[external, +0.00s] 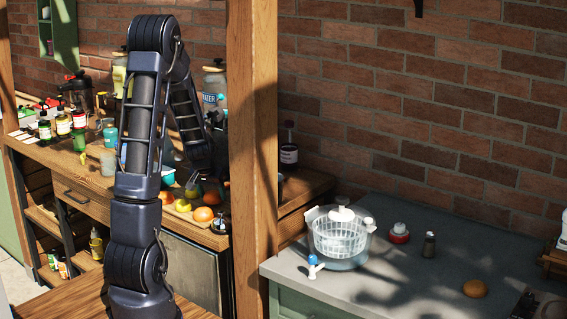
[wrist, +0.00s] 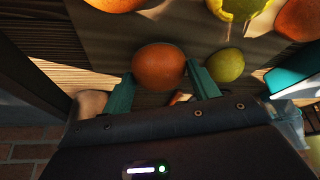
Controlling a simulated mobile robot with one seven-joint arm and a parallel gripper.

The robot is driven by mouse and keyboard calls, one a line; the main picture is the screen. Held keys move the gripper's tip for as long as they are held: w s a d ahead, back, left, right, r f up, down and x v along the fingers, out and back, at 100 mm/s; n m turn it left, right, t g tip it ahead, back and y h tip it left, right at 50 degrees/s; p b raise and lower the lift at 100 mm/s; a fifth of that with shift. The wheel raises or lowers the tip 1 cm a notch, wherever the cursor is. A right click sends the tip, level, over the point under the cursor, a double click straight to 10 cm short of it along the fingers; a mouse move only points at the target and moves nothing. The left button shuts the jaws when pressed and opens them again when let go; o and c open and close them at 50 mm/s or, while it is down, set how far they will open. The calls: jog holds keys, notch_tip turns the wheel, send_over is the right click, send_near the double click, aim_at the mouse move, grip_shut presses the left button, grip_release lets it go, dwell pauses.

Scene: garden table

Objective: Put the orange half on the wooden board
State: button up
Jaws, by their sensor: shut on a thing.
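My gripper (wrist: 161,84) has its two teal fingers shut on a rounded orange fruit (wrist: 158,67), which I take to be the orange half. Its orange skin faces the wrist camera; no cut face shows. A brown wooden board (wrist: 108,40) lies beneath and beyond it in the wrist view. I cannot tell whether the held fruit touches the board. In the external view the board (external: 217,235) is on the wooden counter, and my arm hides much of the grip.
A small green fruit (wrist: 225,65) sits close to the right finger. A yellow-green pear (wrist: 238,8) and two orange fruits (wrist: 116,4) (wrist: 300,18) lie farther off. Bottles and jars (external: 63,124) crowd the counter's left. A salad spinner (external: 340,238) stands on the separate grey counter.

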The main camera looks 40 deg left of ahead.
jog(key=shift+f, duration=0.55)
jog(key=o, duration=1)
jog(key=shift+f, duration=0.1)
jog(key=v, duration=1.2)
jog(key=shift+d, duration=0.1)
